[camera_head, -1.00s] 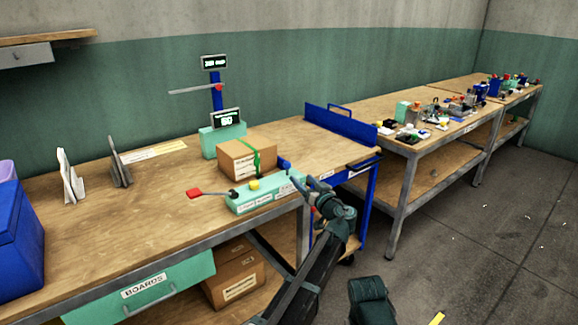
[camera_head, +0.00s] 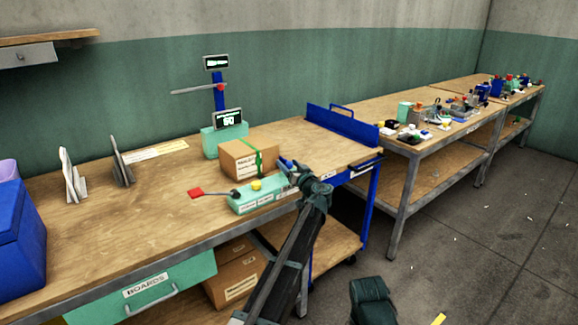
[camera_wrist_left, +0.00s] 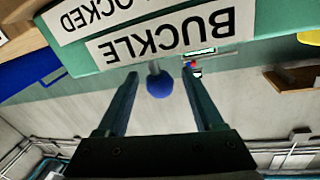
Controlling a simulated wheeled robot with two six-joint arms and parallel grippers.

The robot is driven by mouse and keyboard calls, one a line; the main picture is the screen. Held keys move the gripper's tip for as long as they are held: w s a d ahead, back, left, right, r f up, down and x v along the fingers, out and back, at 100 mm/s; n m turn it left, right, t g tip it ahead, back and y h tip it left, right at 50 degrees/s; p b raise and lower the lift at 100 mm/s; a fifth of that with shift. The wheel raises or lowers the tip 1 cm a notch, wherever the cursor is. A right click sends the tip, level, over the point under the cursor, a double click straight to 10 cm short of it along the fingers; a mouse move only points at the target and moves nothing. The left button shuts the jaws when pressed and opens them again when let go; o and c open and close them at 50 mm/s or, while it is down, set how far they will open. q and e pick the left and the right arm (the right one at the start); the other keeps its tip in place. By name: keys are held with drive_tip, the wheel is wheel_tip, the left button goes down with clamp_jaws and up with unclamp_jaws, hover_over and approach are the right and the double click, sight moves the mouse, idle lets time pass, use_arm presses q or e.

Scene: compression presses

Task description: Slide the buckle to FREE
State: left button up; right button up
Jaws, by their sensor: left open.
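The teal press box (camera_head: 258,195) with labels on its front stands at the front edge of the wooden bench. In the left wrist view, upside down, its labels read BUCKLE (camera_wrist_left: 165,35) and LOCKED, the latter partly cut off. A blue round knob (camera_wrist_left: 160,86) on a short grey stem, by the BUCKLE label, sits between the fingers of my left gripper (camera_wrist_left: 162,74). The fingers are open, one on each side of it, with gaps showing. In the head view my left gripper (camera_head: 288,167) is at the box's right end and hides part of it.
A carton (camera_head: 246,162) with a green strap sits behind the box. A red-ended lever (camera_head: 197,194) sticks out left, and a yellow button (camera_head: 256,185) is on top. A blue cart (camera_head: 340,130) stands to the right.

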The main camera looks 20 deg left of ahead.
use_arm(q)
clamp_jaws()
idle(1.4)
